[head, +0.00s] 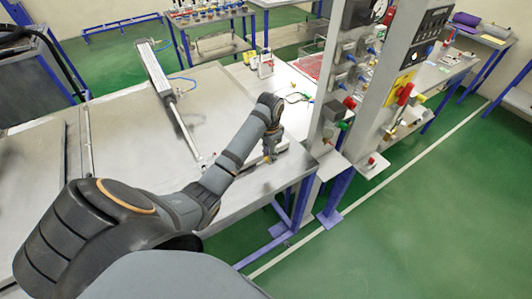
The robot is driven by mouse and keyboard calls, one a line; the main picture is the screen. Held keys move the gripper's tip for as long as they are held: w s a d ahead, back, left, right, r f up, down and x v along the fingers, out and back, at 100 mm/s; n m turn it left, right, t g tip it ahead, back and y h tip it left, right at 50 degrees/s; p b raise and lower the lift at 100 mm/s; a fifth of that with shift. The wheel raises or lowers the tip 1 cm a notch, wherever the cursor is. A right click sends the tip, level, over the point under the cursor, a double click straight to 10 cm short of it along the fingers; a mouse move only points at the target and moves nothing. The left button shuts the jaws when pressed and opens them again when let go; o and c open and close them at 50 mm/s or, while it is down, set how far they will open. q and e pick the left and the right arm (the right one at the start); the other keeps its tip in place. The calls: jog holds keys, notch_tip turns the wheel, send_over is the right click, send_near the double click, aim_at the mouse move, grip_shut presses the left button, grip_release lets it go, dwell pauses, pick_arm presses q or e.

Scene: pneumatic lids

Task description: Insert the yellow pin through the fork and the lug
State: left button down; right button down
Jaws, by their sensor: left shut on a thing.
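My left arm reaches across the metal table, and its gripper (271,153) points down near the table's right front edge. It is shut, with a small yellow spot at its fingertips that looks like the yellow pin (267,158); most of the pin is hidden. A pneumatic cylinder (156,68) lies on the table with its rod (183,126) extended toward the front. The fork and lug (199,162) appear at the rod's end, small and partly behind my arm, left of my gripper. I cannot make out their holes. My right gripper is not in view.
A low grey holder (291,153) lies beside my left gripper. An upright panel post (345,75) with valves and fittings stands close at the right. A small white device (265,65) stands at the table's back. The table middle (220,105) is clear.

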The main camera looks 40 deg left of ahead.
pick_arm(q)
jog(key=shift+s+d+f+t+y, duration=0.1)
jog(key=shift+d+t+y, duration=0.15)
jog(key=shift+y, duration=0.3)
jog(key=shift+d+f+t+y, duration=0.1)
jog(key=shift+t+y, duration=0.15)
jog(key=shift+y, duration=0.3)
jog(key=y, duration=0.1)
jog(key=t+y, duration=0.1)
jog(key=y, duration=0.1)
jog(key=t+y, duration=0.1)
jog(key=y, duration=0.1)
jog(key=shift+s+d+f, duration=0.1)
jog(key=shift+s+d, duration=0.1)
jog(key=shift+d, duration=0.15)
jog(key=shift+b, duration=0.3)
